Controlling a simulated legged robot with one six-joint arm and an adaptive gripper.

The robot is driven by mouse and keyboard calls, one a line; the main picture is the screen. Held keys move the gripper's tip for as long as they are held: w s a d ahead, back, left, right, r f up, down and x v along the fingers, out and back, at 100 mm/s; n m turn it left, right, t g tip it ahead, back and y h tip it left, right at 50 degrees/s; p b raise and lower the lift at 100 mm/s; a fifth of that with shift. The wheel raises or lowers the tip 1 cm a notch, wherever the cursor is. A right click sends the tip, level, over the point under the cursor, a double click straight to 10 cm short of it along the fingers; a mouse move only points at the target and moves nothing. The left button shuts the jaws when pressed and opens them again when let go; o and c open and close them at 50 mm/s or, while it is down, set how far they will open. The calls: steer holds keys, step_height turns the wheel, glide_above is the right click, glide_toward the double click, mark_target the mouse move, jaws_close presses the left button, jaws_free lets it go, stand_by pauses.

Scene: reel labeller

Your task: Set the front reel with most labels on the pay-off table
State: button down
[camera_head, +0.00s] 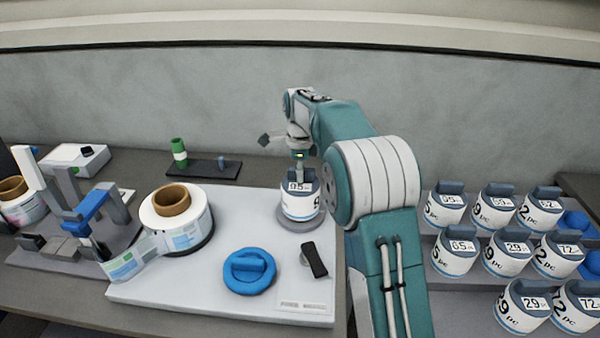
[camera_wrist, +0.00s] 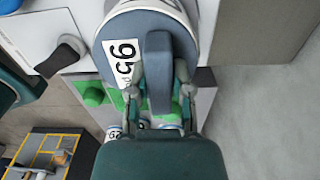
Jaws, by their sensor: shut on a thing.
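My gripper (camera_head: 300,172) is shut on the upright handle of a reel (camera_head: 301,200), a white drum with a dark blue-grey top. Its tag seems to read 95. In the wrist view the reel (camera_wrist: 115,30) fills the upper middle, with my gripper (camera_wrist: 160,85) on its handle. The reel is upright over a round grey disc (camera_head: 298,224) at the back right of the pale pay-off table (camera_head: 190,290). It looks on or just above the disc; I cannot tell whether they touch. Several similar reels (camera_head: 508,252) stand on the stepped rack at right.
A blue round knob (camera_head: 250,271) and a black lever (camera_head: 315,260) are on the table. A large label roll (camera_head: 177,215) stands at its left, beside the labeller (camera_head: 90,215). A dark tray (camera_head: 203,168) with a green bottle lies behind. The rack's front left looks empty.

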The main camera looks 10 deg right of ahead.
steer(key=shift+f, duration=0.55)
steer(key=c, duration=0.8)
jaws_free()
steer(key=shift+r, duration=5.5)
